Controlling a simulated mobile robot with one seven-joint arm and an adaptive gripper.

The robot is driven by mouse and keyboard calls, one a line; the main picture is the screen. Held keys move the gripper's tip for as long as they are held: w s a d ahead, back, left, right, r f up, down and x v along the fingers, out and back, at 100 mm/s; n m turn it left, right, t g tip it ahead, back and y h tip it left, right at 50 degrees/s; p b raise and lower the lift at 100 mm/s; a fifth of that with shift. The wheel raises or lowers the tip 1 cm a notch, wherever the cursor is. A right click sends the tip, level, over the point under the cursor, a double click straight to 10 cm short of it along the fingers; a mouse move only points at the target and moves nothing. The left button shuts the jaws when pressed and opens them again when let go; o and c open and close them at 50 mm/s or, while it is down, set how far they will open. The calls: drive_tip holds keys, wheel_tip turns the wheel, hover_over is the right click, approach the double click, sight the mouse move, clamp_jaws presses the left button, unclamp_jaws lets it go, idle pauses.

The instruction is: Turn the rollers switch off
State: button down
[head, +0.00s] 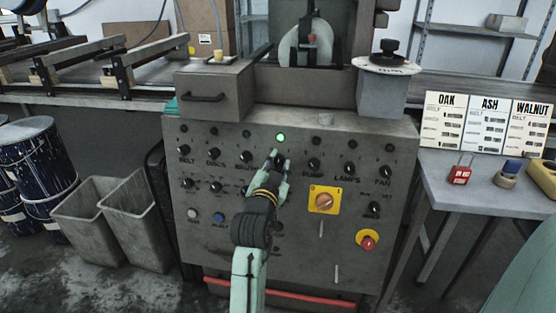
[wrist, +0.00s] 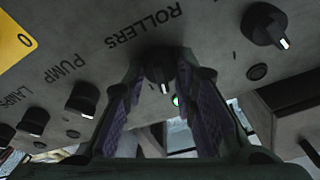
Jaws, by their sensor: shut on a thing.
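The rollers switch (wrist: 160,73) is a black rotary knob with a white pointer mark on the grey control panel (head: 300,220). The word ROLLERS appears upside down beside it in the wrist view. My gripper (wrist: 160,80) has its two purple-padded fingers on either side of this knob and is shut on it. In the head view my gripper (head: 279,161) reaches up to the middle of the upper knob row and hides most of the knob. A green lamp (head: 280,137) is lit just above it; it also shows between the fingers in the wrist view (wrist: 176,99).
The pump knob (head: 313,164) and lamps knob stand right of my gripper, with more knobs to the left. A yellow plate with an orange rotary switch (head: 324,200) and a red button (head: 368,243) are lower right.

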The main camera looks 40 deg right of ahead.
drive_tip(key=n+p, duration=0.2)
drive_tip(key=n, duration=0.1)
drive_tip(key=n+t+p, duration=0.1)
drive_tip(key=n, duration=0.1)
drive_tip(key=shift+r+y+p, duration=0.3)
drive_tip(key=shift+y+p, duration=0.05)
drive_tip(key=shift+y, duration=0.05)
drive_tip(key=shift+w+f+n+t+y+p, duration=0.1)
drive_tip(key=shift+n+t+y+p, duration=0.15)
drive_tip(key=shift+n+p, duration=0.7)
drive_tip(key=shift+n+t+y+p, duration=0.15)
drive_tip(key=shift+n+y+p, duration=0.25)
drive_tip(key=shift+n, duration=0.95)
drive_tip(key=c, duration=1.3)
unclamp_jaws()
drive_tip(key=shift+f, duration=0.1)
drive_tip(key=v, duration=1.2)
